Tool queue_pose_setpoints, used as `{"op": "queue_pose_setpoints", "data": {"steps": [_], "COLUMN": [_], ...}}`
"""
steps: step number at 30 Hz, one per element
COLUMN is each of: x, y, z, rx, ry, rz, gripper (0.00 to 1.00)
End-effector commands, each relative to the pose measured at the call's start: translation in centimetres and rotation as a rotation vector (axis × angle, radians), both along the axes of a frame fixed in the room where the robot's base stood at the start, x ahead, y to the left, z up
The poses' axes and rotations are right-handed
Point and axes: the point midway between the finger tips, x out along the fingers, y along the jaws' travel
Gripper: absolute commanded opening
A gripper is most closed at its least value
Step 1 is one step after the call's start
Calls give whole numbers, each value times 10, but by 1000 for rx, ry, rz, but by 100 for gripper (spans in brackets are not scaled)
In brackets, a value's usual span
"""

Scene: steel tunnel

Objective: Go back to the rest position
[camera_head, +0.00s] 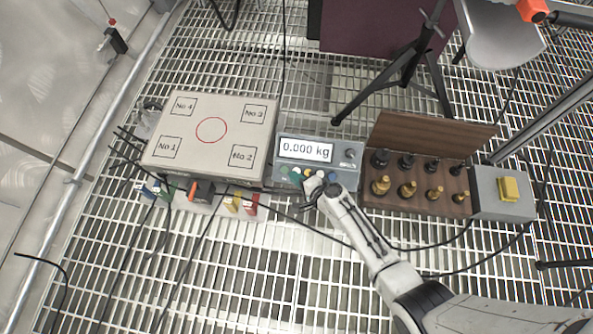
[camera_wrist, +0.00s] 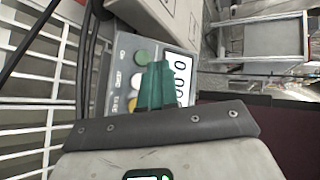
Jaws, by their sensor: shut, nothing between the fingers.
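My gripper (camera_head: 314,187) is at the front edge of the scale's display unit (camera_head: 346,154), over its row of coloured buttons. The display reads 0.000 kg. In the wrist view my gripper's green fingers (camera_wrist: 155,85) are together and empty, in front of the display unit (camera_wrist: 117,67) with its green, white and yellow buttons. Whether the fingertips touch a button, I cannot tell. The fingers hide part of the display and some buttons in the wrist view.
The weighing plate (camera_head: 190,130), with a red circle and numbered squares, lies left of the display. A wooden weight box (camera_head: 430,130) with several brass and black weights stands right, beside a grey box with a yellow button (camera_head: 509,189). Cables cross the grated floor; a tripod stands behind.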

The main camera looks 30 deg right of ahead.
Motion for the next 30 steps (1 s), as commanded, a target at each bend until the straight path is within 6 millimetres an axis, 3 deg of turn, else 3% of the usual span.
{"op": "queue_pose_setpoints", "data": {"steps": [12,17,23,26,30], "x": [0,-13,-69,-107,-160], "y": [1,17,35,26,-3], "z": [1,23,62,79,108], "rx": [-3,-106,-400,-562,-767], "ry": [-2,-35,-18,52,204], "rz": [8,213,665,859,1057], "gripper": [0,0,0,0,0]}}
